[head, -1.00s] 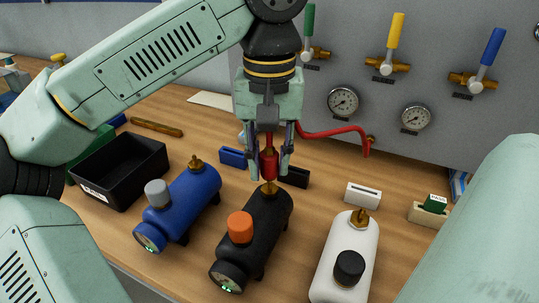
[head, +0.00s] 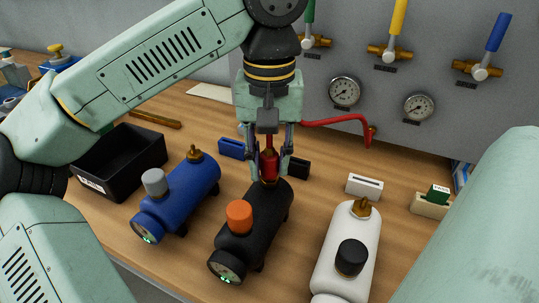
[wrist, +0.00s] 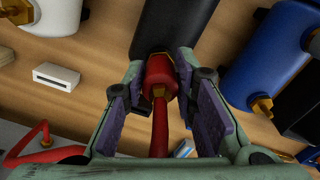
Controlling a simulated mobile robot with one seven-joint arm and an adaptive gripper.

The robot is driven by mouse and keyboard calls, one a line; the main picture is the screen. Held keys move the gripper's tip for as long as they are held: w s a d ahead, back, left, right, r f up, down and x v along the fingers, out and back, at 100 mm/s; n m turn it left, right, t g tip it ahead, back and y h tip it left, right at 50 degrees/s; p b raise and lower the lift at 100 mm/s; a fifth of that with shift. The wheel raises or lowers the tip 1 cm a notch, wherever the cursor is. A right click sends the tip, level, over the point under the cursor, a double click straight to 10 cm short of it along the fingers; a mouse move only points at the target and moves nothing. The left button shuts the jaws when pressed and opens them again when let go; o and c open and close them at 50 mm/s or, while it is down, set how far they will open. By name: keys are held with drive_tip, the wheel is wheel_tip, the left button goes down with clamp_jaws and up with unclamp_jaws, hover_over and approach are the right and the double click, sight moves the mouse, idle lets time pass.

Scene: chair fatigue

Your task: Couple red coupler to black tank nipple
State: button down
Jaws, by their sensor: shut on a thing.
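The red coupler (head: 269,165) is upright between the fingers of my gripper (head: 269,172), which is shut on it. The coupler's lower end is at the brass nipple at the far end of the black tank (head: 259,215). The nipple is mostly hidden, and I cannot tell whether the coupler is seated on it. In the wrist view the red coupler (wrist: 160,75) sits between the purple finger pads, its end against the black tank (wrist: 172,30). A red hose (head: 345,124) runs from the coupler to the wall panel.
A blue tank (head: 190,190) stands left and a white tank (head: 350,235) right, each with a brass nipple. A black bin (head: 130,150) is at the left. A white block (head: 364,186) and small blue and black blocks lie behind the tanks. Valves and gauges line the wall.

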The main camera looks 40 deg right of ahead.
sight(270, 148)
drive_tip(key=c, duration=1.2)
unclamp_jaws()
wheel_tip(270, 148, up, 8)
drive_tip(key=shift+f, duration=0.25)
